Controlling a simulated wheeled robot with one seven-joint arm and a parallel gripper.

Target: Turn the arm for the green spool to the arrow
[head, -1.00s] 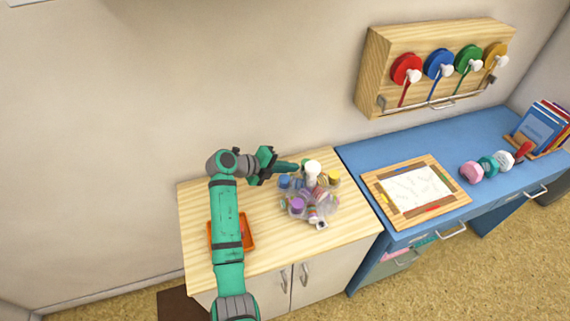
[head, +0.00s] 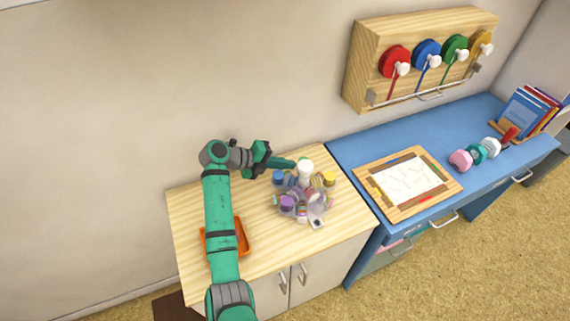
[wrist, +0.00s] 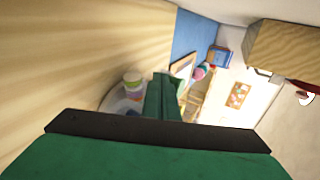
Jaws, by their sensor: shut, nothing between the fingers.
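The green spool (head: 455,48) is on the wooden wall rack (head: 352,66), third from the left, with a white knob and a hanging green strip. On the wooden cabinet, a clear carousel-like stand (head: 306,207) bears blue, purple and yellow capped pieces around a white-topped post (head: 305,169). No separate arm for the green spool can be made out, nor any arrow. My gripper (head: 293,163) is shut and empty, its tip close by the post's left side; touch cannot be told. In the wrist view, the fingers (wrist: 163,92) partly hide the stand (wrist: 121,100).
An orange tray (head: 239,239) lies on the cabinet (head: 195,205) behind my arm. The blue desk (head: 350,148) bears a framed sheet (head: 405,182), coloured pieces (head: 478,151) and books (head: 525,112). The cabinet's back left is clear.

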